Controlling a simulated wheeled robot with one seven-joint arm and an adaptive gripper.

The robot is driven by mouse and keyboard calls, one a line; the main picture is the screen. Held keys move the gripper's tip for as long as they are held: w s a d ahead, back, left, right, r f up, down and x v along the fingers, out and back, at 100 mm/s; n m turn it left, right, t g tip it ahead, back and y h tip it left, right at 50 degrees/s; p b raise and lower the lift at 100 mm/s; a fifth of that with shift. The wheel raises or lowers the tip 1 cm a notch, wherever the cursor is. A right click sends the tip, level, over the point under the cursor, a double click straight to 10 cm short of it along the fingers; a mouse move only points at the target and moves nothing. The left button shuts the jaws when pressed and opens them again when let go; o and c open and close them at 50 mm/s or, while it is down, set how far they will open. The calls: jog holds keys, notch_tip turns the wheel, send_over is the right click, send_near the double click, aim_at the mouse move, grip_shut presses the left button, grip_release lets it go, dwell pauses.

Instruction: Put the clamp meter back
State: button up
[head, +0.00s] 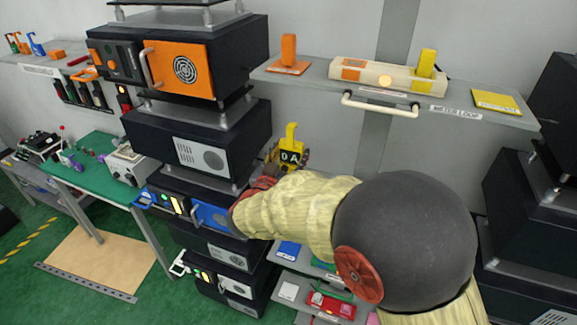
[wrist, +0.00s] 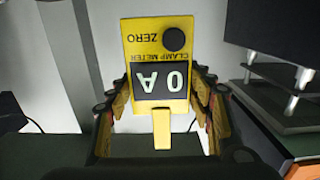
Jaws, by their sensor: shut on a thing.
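The clamp meter (wrist: 160,50) is yellow with a dark dial and a screen showing 0 A. In the wrist view it appears upside down, between the fingers of my gripper (wrist: 162,108). My gripper is shut on it. In the head view my gripper (head: 288,163) holds the clamp meter (head: 291,145) upright in the air, beside the dark equipment stack and below the wall shelf. My arm hides part of the gripper there. A flat yellow pad (head: 496,102) with small unreadable print lies bare on the shelf's right end.
The grey wall shelf (head: 300,80) carries an orange block on an orange pad (head: 287,67) and a beige bar (head: 370,75) with a yellow upright piece. A white handle (head: 380,106) juts from its front. Dark equipment stacks (head: 200,140) stand left and right.

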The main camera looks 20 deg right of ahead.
aim_at(289, 157)
jog(key=shift+w+d+f+p, duration=0.15)
jog(key=shift+w+f, duration=0.65)
jog(key=shift+f, duration=0.65)
jog(key=shift+w+f+p, duration=0.15)
jog(key=shift+w+f, duration=0.7)
jog(key=shift+f, duration=0.65)
jog(key=shift+w+d+f+p, duration=0.15)
jog(key=shift+w+f, duration=0.65)
jog(key=shift+f, duration=0.65)
jog(key=shift+f, duration=0.1)
jog(key=shift+a+f, duration=0.1)
jog(key=shift+f, duration=0.05)
jog(key=o, duration=1.3)
jog(key=shift+o, duration=0.6)
